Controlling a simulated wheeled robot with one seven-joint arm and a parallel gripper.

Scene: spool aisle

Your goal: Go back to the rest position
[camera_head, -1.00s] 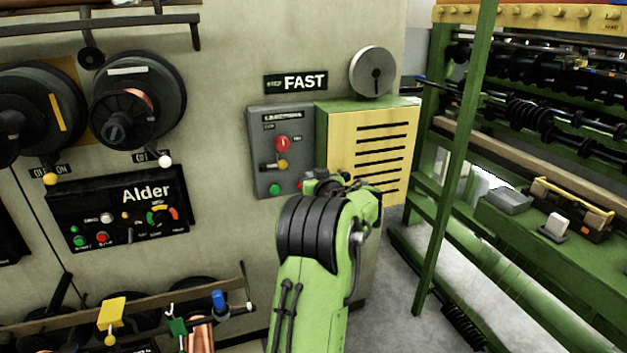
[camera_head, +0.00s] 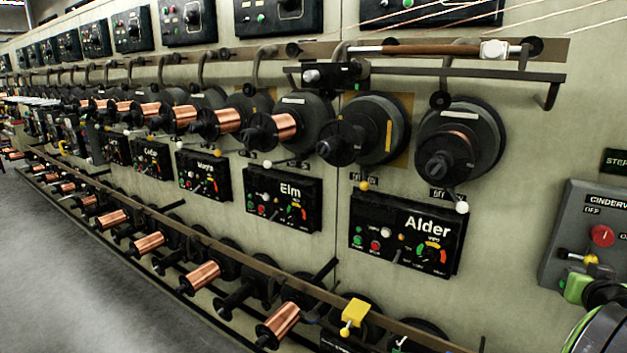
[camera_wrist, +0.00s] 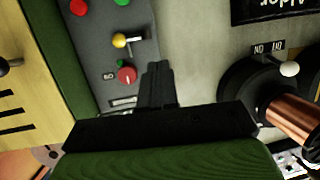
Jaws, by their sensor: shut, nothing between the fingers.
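My gripper (camera_wrist: 158,82) shows in the wrist view as dark fingers pressed together, shut and empty. Its dark body and a green arm part of mine fill the bottom of that view. The fingers point toward a grey control box (camera_wrist: 98,45), which bears a red knob (camera_wrist: 127,75) and a yellow-tipped lever (camera_wrist: 119,41). I cannot tell how far the fingers are from it. In the head view only a part of my arm shows at the lower right corner, in front of the same grey box (camera_head: 590,225); the fingertips are not clear there.
The Alder panel (camera_head: 405,235) and the Elm panel (camera_head: 283,198) sit on the wall under protruding spools (camera_head: 460,145). A lower rail (camera_head: 215,250) with copper spools runs along the machine. A yellow slatted box (camera_wrist: 25,80) adjoins the grey box. Grey floor (camera_head: 60,270) lies clear at left.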

